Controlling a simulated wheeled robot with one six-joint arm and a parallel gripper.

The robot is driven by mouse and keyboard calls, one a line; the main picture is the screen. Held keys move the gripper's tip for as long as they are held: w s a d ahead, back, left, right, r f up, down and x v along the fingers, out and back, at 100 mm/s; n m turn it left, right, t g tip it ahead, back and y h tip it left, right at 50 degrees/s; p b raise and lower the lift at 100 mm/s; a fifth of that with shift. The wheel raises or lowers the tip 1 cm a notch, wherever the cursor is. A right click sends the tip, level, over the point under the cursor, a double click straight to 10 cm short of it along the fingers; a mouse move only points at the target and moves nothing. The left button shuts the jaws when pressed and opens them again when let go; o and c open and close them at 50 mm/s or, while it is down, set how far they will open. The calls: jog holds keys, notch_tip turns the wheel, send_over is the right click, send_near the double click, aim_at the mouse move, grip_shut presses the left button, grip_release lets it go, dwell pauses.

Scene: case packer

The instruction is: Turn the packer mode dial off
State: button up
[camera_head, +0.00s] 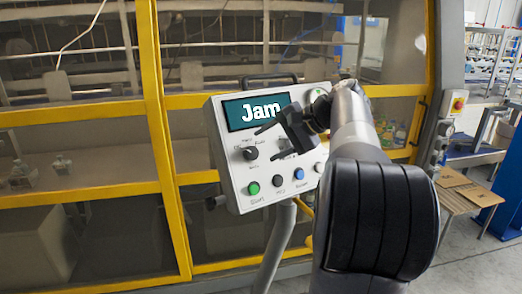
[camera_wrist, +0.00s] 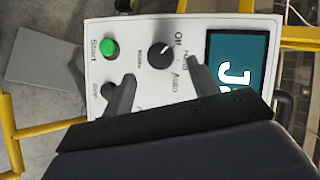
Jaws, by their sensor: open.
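The mode dial is a round black knob (camera_head: 249,154) on the left part of the white control panel (camera_head: 226,178), below the screen. In the wrist view the dial (camera_wrist: 161,55) has a pale mark on its upper right side, roughly toward the label "Off". "Hand" and "Auto" are printed further round. My gripper (camera_head: 264,144) is open and empty in front of the panel, to the dial's right. In the wrist view its two fingers (camera_wrist: 161,72) reach toward the dial, one on each side and slightly below it. Whether they touch the panel cannot be told.
The screen (camera_head: 257,111) reads "Jam". A green button (camera_head: 253,189), a black button (camera_head: 278,182) and a blue button (camera_head: 299,174) line the panel's lower edge. Behind stands the yellow-framed machine (camera_head: 152,100). A red stop button (camera_head: 458,104) is at right.

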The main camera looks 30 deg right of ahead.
aim_at(253, 152)
jog(key=v, duration=0.6)
jog(key=shift+s, duration=0.15)
jog(key=shift+d, duration=0.1)
jog(key=x, duration=1)
jog(key=shift+w+a+f+p, duration=0.1)
jog(key=shift+w+a+p, duration=0.1)
jog(key=shift+w+p, duration=0.15)
jog(key=shift+s, duration=0.1)
